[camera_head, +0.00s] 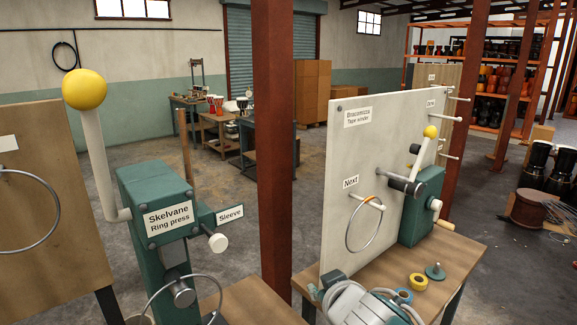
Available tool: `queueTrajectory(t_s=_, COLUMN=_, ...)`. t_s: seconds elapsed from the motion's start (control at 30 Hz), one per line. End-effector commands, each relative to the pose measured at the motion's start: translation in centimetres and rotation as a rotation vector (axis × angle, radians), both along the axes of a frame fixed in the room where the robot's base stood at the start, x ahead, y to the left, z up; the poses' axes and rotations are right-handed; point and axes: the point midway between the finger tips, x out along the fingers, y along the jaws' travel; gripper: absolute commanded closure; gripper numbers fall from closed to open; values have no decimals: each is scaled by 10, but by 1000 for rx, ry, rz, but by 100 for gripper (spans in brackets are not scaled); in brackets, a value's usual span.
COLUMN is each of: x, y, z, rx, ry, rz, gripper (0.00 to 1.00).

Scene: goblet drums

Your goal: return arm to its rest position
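My arm (366,306) shows at the bottom edge, right of centre, as rounded white-grey links with dark joints. It lies low in front of the right-hand wooden bench (455,262) and overlaps its near left corner.
A green ring press (157,190) with a yellow-knobbed lever stands at left. A rust-red post (273,130) rises at centre. A white panel (350,150) with a tape winder (422,205) stands on the right bench.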

Motion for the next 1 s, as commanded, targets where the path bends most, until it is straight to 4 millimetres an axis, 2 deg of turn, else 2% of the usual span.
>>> queueTrajectory(t_s=0.03, x=-11, y=-25, z=1, rx=-6, ry=36, rz=-89, gripper=51)
queueTrajectory(t_s=0.1, x=-30, y=-53, z=-4, rx=-10, ry=110, rz=-193, gripper=51)
queueTrajectory(t_s=0.2, x=-64, y=-81, z=-13, rx=3, ry=237, rz=-308, gripper=51)
queueTrajectory(t_s=0.3, x=-102, y=-96, z=-25, rx=37, ry=375, rz=-375, gripper=51)
queueTrajectory(t_s=0.4, x=-134, y=-97, z=-33, rx=77, ry=492, rz=-394, gripper=51)
queueTrajectory(t_s=0.5, x=-155, y=-94, z=-39, rx=109, ry=568, rz=-389, gripper=51)
queueTrajectory(t_s=0.63, x=-164, y=-91, z=-41, rx=123, ry=605, rz=-381, gripper=51)
queueTrajectory(t_s=1.0, x=-164, y=-91, z=-41, rx=123, ry=605, rz=-381, gripper=51)
